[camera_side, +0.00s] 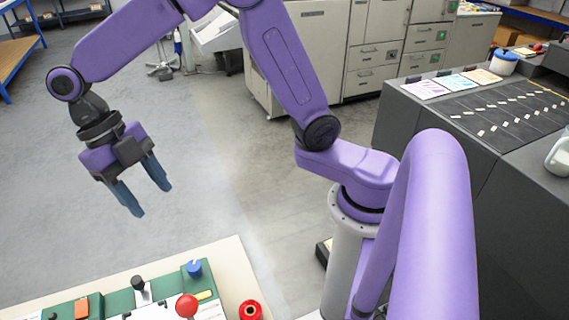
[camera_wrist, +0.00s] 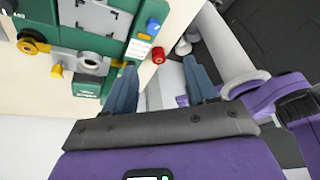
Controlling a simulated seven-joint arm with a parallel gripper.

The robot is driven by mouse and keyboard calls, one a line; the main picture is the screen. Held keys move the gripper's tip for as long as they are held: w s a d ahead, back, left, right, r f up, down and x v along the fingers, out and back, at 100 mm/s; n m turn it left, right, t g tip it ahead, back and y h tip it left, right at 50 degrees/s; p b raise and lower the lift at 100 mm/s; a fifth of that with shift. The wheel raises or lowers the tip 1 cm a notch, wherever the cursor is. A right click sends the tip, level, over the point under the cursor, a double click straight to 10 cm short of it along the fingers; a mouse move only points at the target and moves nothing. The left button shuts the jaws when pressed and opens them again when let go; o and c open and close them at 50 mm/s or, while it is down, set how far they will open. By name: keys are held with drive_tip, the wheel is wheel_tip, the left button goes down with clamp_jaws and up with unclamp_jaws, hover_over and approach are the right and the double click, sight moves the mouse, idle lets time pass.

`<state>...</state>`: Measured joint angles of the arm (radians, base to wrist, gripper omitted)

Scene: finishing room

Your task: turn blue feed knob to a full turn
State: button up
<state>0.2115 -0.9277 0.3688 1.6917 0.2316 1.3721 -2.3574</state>
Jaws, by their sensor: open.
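The blue feed knob (camera_side: 194,268) stands on a green panel (camera_side: 117,302) at the bottom of the side view, close to a yellow label. A blue knob (camera_wrist: 153,25) also shows on the green panel at the top of the wrist view, beyond my fingertips. My gripper (camera_side: 153,200) is open and empty, with two blue-grey fingers pointing down. It hangs in the air above and apart from the panel. In the wrist view my gripper (camera_wrist: 159,66) has its fingers spread wide with nothing between them. The knob's pointer angle is too small to read.
A red ball-topped lever (camera_side: 187,305), a black knob (camera_side: 138,282) and an orange block (camera_side: 81,308) are near the blue knob. A red ring-shaped item (camera_side: 250,311) sits beside the panel on the cream bench (camera_side: 232,262). A dark counter (camera_side: 480,150) stands at right.

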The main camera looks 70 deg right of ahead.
drive_tip(key=s+d+f+m+t, duration=0.2)
drive_tip(key=s+d+m+t, duration=0.2)
drive_tip(key=s+d+m, duration=1.2)
drive_tip(key=shift+s+d+m+y, duration=0.3)
drive_tip(key=shift+s+m, duration=0.85)
drive_tip(key=shift+m, duration=1.75)
drive_tip(key=shift+f, duration=0.1)
drive_tip(key=shift+a, duration=0.1)
wheel_tip(320, 180, up, 3)
drive_tip(key=n, duration=1)
hover_over(193, 265)
wheel_tip(193, 265, down, 17)
drive_tip(key=shift+f, duration=0.1)
